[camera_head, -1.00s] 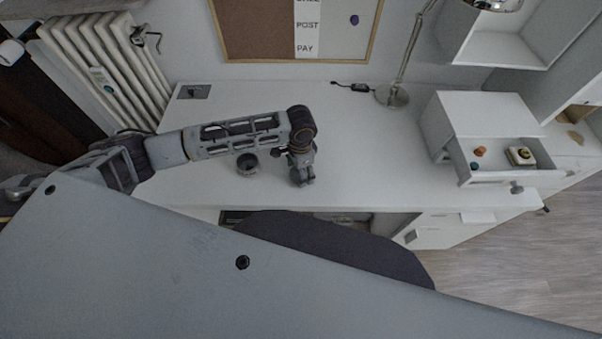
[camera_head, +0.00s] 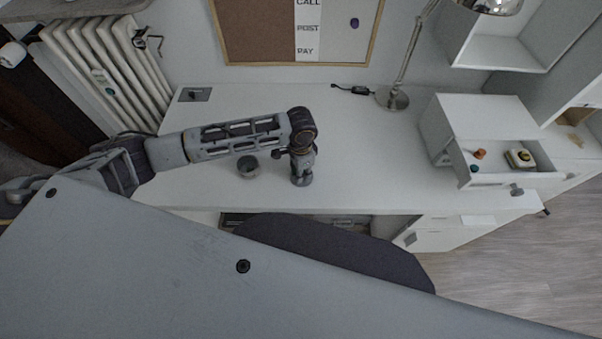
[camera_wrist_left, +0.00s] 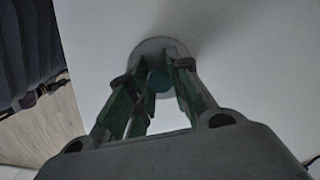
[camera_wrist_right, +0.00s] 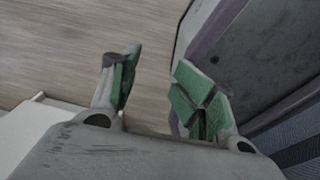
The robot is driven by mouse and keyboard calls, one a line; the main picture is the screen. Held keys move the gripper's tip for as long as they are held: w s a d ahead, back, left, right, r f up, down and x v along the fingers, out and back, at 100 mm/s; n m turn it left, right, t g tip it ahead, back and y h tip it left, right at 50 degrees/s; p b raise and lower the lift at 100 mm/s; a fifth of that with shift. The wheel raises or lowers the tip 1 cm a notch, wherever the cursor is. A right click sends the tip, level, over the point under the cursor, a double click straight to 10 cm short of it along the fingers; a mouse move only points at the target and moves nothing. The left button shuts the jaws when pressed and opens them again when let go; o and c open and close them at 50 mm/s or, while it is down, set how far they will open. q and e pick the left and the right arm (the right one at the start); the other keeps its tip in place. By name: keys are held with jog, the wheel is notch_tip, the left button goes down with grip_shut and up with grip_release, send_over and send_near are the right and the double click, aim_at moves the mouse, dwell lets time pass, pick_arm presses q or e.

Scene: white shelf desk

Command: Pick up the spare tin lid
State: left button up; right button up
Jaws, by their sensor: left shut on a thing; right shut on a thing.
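The spare tin lid is a pale grey disc (camera_head: 302,181) at the desk's front edge, below my left gripper (camera_head: 302,175). In the left wrist view the lid (camera_wrist_left: 149,46) shows beyond the fingertips, with a teal knob (camera_wrist_left: 160,76) between them. My left gripper (camera_wrist_left: 160,72) is shut on this knob. I cannot tell whether the lid touches the desk. An open round grey tin (camera_head: 248,167) stands to its left, under my left arm. My right gripper (camera_wrist_right: 158,75) shows only in its wrist view, away from the desk, its fingers apart with only floor between them.
The white desk (camera_head: 355,145) is clear right of the lid. A lamp (camera_head: 392,98) stands at the back. A drawer unit (camera_head: 478,115) at right has an open drawer (camera_head: 500,178) with small items. A dark chair (camera_head: 330,245) is in front.

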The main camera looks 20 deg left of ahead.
pick_arm(q)
jog(key=shift+s+a, duration=0.1)
jog(key=shift+s, duration=0.15)
jog(key=r, duration=0.8)
jog(key=shift+w+r+p, duration=0.2)
jog(key=shift+w+p, duration=0.05)
jog(key=shift+p, duration=0.15)
jog(key=shift+r, duration=0.7)
pick_arm(e)
jog(key=shift+w+d+r, duration=0.45)
jog(key=shift+w+r, duration=0.05)
jog(key=shift+d, duration=0.1)
